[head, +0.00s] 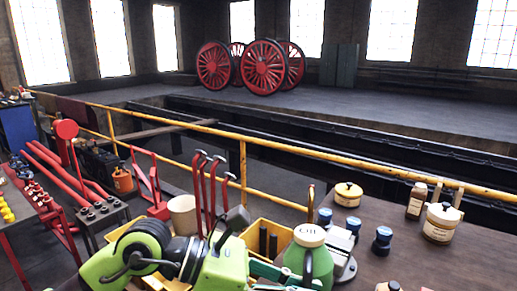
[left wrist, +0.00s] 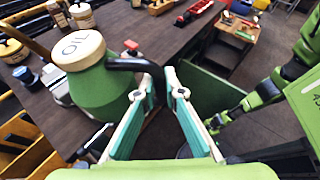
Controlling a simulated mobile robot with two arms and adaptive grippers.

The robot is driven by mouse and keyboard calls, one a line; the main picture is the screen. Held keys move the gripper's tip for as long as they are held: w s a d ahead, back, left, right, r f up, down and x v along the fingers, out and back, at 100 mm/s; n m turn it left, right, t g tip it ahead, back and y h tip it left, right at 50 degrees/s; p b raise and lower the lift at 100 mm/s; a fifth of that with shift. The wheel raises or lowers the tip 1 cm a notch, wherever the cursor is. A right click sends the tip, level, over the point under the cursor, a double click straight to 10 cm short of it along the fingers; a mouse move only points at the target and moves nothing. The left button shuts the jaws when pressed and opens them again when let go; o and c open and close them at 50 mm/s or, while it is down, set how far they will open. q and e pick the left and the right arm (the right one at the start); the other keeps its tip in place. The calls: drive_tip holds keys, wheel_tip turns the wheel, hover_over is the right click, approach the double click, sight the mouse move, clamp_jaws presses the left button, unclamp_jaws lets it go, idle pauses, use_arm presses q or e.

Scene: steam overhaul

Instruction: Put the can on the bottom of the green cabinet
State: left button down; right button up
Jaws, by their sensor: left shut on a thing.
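The can is a green oil can (head: 309,255) with a cream lid marked OIL, at the bottom middle of the head view. It also shows in the left wrist view (left wrist: 85,80), with a black handle (left wrist: 130,64) at its side. My left gripper (head: 284,275) is shut on the handle, its teal fingers (left wrist: 158,82) close together beside the can. I cannot tell whether the can touches the table. A dark green panel (left wrist: 205,92), possibly the green cabinet, stands low beyond the fingers. My right gripper (left wrist: 215,122) is partly seen at right; its fingers are unclear.
A yellow railing (head: 243,165) runs behind. Floor shows beyond the table edge in the left wrist view.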

use_arm(q)
drive_tip(key=a+f+n+t+y, duration=0.1)
drive_tip(key=a+f+n+t, duration=0.2)
drive_tip(key=a, duration=1)
drive_tip(key=a+f+n+t+y, duration=0.1)
drive_tip(key=a+f+n+t, duration=0.2)
drive_tip(key=a+f, duration=0.6)
drive_tip(key=a+t, duration=0.1)
drive_tip(key=a, duration=0.3)
drive_tip(key=shift+s+a+f+n+t+y, duration=0.2)
drive_tip(key=shift+f+n+t+y, duration=0.1)
drive_tip(key=shift+f+n+t, duration=0.1)
drive_tip(key=shift+w+r, duration=0.15)
drive_tip(key=shift+r, duration=0.05)
drive_tip(key=shift+f, duration=0.15)
